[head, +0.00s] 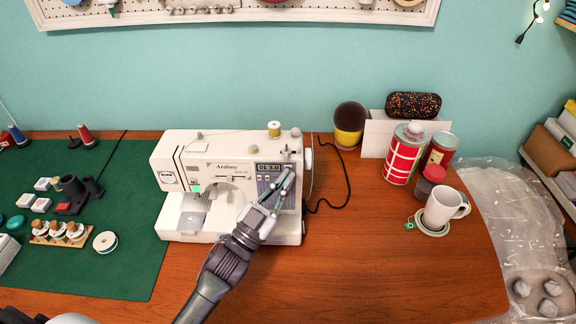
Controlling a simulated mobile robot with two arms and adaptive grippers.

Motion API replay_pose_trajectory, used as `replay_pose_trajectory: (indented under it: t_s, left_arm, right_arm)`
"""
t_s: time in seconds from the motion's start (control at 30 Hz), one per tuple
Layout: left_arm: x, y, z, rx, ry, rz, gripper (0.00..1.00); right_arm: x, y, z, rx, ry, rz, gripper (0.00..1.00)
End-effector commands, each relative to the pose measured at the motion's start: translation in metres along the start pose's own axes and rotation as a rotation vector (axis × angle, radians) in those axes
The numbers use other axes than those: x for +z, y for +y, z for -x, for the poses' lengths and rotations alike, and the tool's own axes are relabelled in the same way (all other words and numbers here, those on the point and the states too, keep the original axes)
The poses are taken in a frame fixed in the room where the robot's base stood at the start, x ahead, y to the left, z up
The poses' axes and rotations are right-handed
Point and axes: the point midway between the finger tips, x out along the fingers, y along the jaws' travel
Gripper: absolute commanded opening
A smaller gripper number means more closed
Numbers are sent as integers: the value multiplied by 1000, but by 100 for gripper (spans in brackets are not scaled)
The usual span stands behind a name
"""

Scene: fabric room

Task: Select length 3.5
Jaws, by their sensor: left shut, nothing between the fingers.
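A white sewing machine (225,150) stands on the wooden table. Its small dark display (268,167) shows pale digits that look like "01" and "3.8", but they are too small to read surely. Below and beside the display is a bluish control panel (266,186) with small buttons. My left gripper (286,184) is shut and empty, its fingertips over the right part of this panel, covering some of it. I cannot tell whether the tips touch a button. My right gripper is not in view.
A green cutting mat (125,255) with spools and small boxes lies left. A white mug (441,207), a red tin (402,158) and a dark pincushion-like ball (350,120) stand right. A black cable (347,180) runs beside the machine. The front right table is clear.

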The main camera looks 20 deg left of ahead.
Motion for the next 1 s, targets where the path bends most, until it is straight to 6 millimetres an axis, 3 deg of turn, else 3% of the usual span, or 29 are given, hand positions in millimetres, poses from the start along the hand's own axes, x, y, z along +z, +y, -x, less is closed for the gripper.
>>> replay_pose_trajectory:
  t_s: [1.0]
  left_arm:
    - [6, -6, -9, 1, 0, -1, 0]
  right_arm:
    - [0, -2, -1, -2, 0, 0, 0]
